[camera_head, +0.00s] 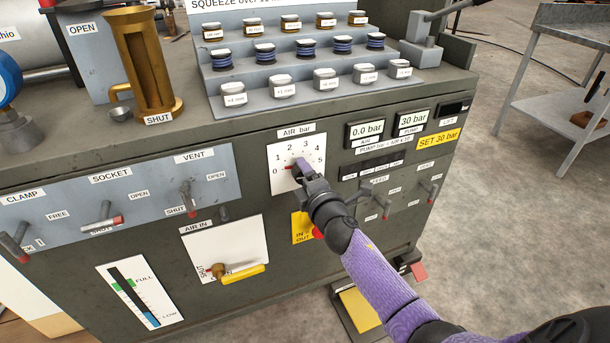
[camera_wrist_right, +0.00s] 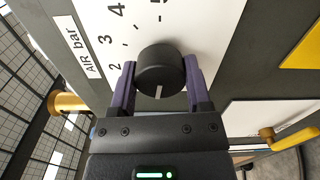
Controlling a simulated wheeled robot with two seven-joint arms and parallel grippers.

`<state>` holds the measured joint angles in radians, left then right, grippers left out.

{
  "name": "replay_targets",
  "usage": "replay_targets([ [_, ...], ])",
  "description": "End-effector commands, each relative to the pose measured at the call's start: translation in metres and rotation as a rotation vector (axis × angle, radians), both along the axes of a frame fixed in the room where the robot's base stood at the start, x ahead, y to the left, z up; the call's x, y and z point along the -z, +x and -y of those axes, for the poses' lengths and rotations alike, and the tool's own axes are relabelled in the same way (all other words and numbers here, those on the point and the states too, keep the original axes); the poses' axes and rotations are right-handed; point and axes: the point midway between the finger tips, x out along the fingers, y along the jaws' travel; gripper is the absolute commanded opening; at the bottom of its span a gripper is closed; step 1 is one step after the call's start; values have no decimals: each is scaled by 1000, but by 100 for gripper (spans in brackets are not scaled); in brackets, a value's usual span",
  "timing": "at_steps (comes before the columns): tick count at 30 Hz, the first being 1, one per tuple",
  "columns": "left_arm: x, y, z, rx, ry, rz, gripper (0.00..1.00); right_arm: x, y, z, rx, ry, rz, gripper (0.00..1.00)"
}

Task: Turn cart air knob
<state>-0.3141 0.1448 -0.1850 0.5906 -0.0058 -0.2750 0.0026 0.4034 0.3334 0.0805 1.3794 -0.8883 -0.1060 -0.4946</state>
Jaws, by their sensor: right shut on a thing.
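The air knob (camera_wrist_right: 160,68) is a round dark knob on a white dial plate marked AIR bar (camera_head: 313,148), on the front of the cart (camera_head: 263,218). My right gripper (camera_head: 303,168) reaches up to it and is shut on it, one purple finger on each side in the right wrist view (camera_wrist_right: 160,75). The knob's white line points down toward the gripper's body there, and the dial's low figures on that side are hidden. In the head view the gripper covers most of the knob. The AIR readout (camera_head: 366,131) shows 0.0 bar. My left gripper is not in view.
An AIR IN valve with a yellow handle (camera_head: 243,275) sits below left of the knob. A yellow IN/OUT label (camera_head: 303,228) is just below. Small levers (camera_head: 187,197) line the left panel. A stepped rack (camera_head: 300,60) of spools and jars stands on top.

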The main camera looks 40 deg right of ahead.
Motion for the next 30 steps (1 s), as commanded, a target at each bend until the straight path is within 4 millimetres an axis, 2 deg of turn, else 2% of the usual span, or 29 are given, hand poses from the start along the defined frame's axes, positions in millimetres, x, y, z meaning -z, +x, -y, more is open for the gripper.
replay_targets([
  [12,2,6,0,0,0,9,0,2,0,0,0,-140,-38,4],
  [27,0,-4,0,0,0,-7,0,2,0,0,0,-156,-42,4],
  [28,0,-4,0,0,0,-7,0,2,0,0,0,-156,-42,67],
  [30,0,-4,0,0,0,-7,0,2,0,0,0,-155,-41,82],
])
